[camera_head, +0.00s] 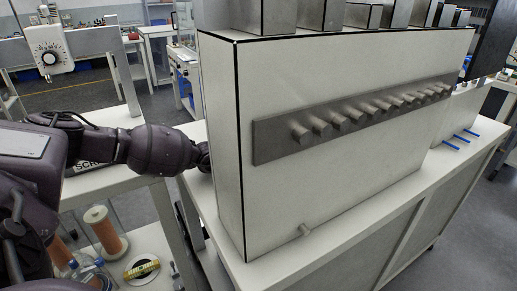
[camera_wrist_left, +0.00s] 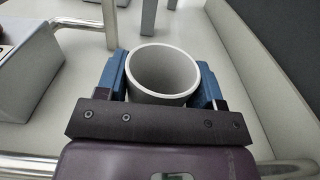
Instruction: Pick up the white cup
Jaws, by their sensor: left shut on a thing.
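The white cup (camera_wrist_left: 163,74) shows in the left wrist view as a round, open-topped cup with a pale rim, and I look down into it at an angle. My left gripper (camera_wrist_left: 162,85) has its blue fingers pressed on both sides of the cup. I cannot tell whether the cup's base touches the surface below. In the head view my left arm reaches in from the left, and its gripper and the cup are hidden behind the big white cabinet. My right gripper is in neither view.
The white cabinet (camera_head: 345,140) with a row of grey knobs stands on a white bench (camera_head: 300,265) and blocks the head view. A grey box (camera_wrist_left: 40,70) lies left of the gripper in the wrist view. Orange spools (camera_head: 104,228) sit on a lower shelf.

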